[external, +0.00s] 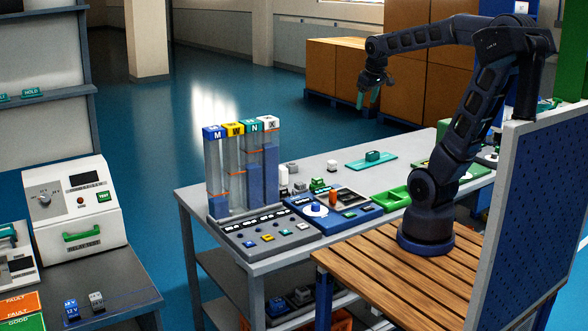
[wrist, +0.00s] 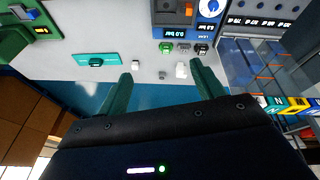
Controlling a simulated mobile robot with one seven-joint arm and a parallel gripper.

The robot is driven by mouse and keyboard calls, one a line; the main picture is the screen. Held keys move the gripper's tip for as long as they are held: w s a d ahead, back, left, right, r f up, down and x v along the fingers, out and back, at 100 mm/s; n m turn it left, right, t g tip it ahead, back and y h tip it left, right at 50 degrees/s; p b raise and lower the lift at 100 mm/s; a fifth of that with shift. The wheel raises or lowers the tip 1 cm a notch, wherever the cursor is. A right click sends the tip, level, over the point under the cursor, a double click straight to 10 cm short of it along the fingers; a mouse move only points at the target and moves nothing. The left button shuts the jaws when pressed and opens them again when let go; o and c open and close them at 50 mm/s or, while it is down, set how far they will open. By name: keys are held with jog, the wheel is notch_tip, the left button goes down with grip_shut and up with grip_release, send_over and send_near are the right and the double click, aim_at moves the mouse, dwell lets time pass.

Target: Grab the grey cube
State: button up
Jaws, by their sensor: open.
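A small pale grey cube (external: 333,166) stands on the bench top, left of the green plate in the external view. It seems to be the small pale block (wrist: 136,65) in the wrist view, near the left fingertip in the picture. Another small grey block (external: 292,167) lies farther left; I cannot tell for sure which is the grey cube. My gripper (external: 369,98) hangs above and behind the bench's far edge, with nothing between its green fingers. In the wrist view the fingers (wrist: 160,70) stand wide apart.
A green plate with a raised block (external: 373,157) lies right of the pale cube. A white cylinder (wrist: 181,70), small connectors (external: 318,186) and a blue gauge unit (external: 316,209) stand nearby. Tall clear tubes (external: 240,170) rise at the bench's left. Bench top around the pale cube is clear.

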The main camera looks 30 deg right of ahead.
jog(key=w+n+g, duration=0.1)
jog(key=w+n, duration=0.2)
jog(key=w, duration=1.1)
jog(key=n+g+h, duration=0.3)
jog(key=n+h, duration=0.1)
jog(key=n, duration=0.7)
send_over(292, 164)
jog(key=a, duration=0.4)
notch_tip(292, 164, down, 32)
jog(key=x, duration=0.5)
jog(key=shift+w+a+f, duration=0.15)
jog(key=shift+w+f, duration=0.05)
jog(key=shift+f, duration=0.1)
jog(key=shift+d+x, duration=0.1)
jog(key=shift+x, duration=1.25)
jog(key=shift+d+x, duration=0.15)
jog(key=shift+x, duration=1.15)
jog(key=shift+r, duration=0.15)
jog(key=c, duration=1.1)
